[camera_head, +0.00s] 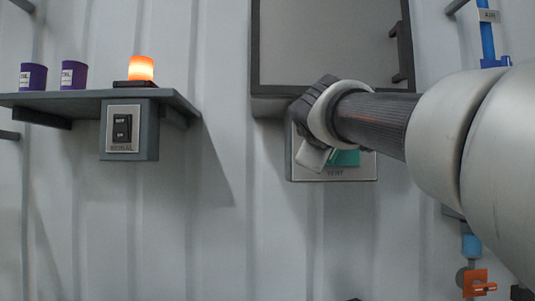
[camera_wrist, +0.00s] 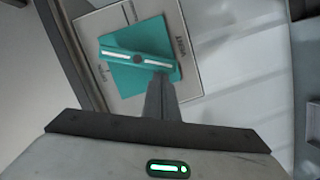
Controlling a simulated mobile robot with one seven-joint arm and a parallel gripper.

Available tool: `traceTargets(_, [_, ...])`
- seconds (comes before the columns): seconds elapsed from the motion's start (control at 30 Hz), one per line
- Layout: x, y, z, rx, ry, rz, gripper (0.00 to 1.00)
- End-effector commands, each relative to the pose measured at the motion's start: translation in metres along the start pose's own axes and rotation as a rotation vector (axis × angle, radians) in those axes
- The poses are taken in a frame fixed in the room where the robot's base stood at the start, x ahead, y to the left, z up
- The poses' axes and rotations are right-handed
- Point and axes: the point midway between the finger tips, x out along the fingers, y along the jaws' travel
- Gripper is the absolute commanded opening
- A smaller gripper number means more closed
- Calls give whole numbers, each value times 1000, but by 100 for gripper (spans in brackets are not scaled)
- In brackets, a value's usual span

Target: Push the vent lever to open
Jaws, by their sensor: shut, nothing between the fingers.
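The vent panel (camera_head: 360,174) is a pale plate on the wall, labelled VENT, partly hidden behind my gripper (camera_head: 313,158). The teal vent lever (camera_head: 346,158) shows beside my fingers. In the wrist view, the lever (camera_wrist: 115,53) is a teal bar with white stripes and a round centre, over a teal square plate (camera_wrist: 127,80). The bar slopes slightly down to the right. My closed fingers (camera_wrist: 158,78) are empty, with their tips at the bar's right end. I cannot tell whether they touch it. Small lettering around the plate is too blurred to read surely.
A dark-framed grey panel (camera_head: 325,45) sits just above the vent. At left, a shelf (camera_head: 185,103) holds two purple cups (camera_head: 33,77) and a glowing orange lamp (camera_head: 141,68), above a switch box (camera_head: 122,129). Blue pipe (camera_head: 487,40) and an orange valve (camera_head: 476,283) are at right.

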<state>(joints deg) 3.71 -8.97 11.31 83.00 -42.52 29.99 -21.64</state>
Motion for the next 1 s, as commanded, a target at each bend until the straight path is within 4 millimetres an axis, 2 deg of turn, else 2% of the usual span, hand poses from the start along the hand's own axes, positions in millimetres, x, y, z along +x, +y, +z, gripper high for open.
traceTargets(0.1, [2, -8, 8, -107, -3, 26, 0])
traceTargets(0.47, [4, -11, 18, -366, -3, 92, 0])
traceTargets(1.0, [6, -11, 23, -366, -2, 91, 0])
